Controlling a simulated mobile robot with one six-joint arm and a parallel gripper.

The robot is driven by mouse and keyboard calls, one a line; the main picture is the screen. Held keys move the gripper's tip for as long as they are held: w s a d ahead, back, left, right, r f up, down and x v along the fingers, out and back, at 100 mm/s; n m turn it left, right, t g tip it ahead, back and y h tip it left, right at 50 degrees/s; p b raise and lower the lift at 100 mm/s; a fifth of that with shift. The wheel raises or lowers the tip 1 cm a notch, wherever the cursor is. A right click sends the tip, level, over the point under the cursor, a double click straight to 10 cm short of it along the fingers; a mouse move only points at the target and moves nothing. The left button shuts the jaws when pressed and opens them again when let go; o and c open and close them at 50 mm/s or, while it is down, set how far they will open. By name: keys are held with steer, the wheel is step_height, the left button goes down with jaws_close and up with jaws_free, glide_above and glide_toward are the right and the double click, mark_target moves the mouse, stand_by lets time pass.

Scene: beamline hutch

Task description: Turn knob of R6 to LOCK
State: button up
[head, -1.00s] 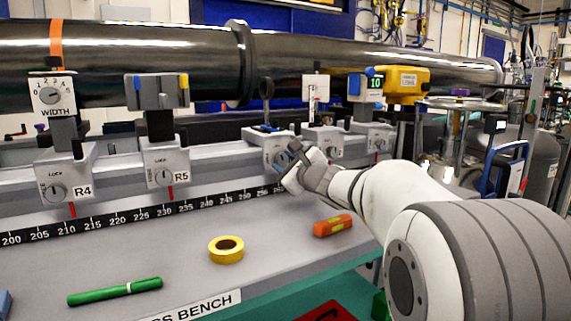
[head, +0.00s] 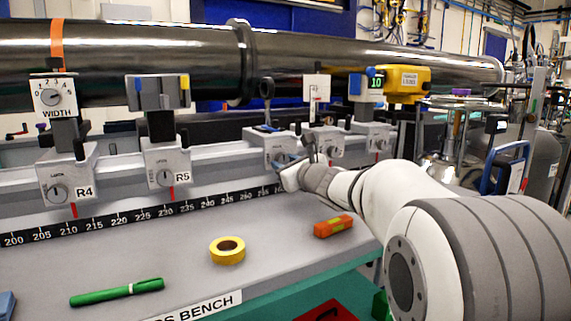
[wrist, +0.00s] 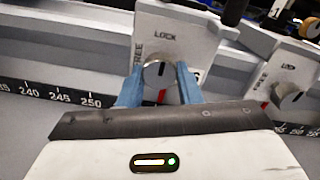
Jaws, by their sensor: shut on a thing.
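The R6 carriage (head: 262,140) is on the bench rail, to the right of R5, partly hidden behind my gripper (head: 283,161). In the wrist view its face (wrist: 178,24) shows LOCK at the top and FREE on the left. The R6 number is mostly covered by a finger. My gripper (wrist: 159,80) has its two blue fingers on either side of the round knob (wrist: 158,70) and is shut on it. The dark line on the knob stands about upright, towards LOCK.
R5 (head: 167,165) and R4 (head: 66,178) stand to the left, and another carriage (wrist: 290,85) stands close on the right. A yellow tape roll (head: 227,250), an orange level (head: 333,226) and a green pen (head: 117,292) lie on the bench.

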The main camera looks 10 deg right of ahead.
steer(key=o, duration=1)
steer(key=p+v, duration=0.1)
steer(key=v, duration=0.7)
steer(key=shift+p, duration=0.3)
steer(key=shift+r, duration=0.1)
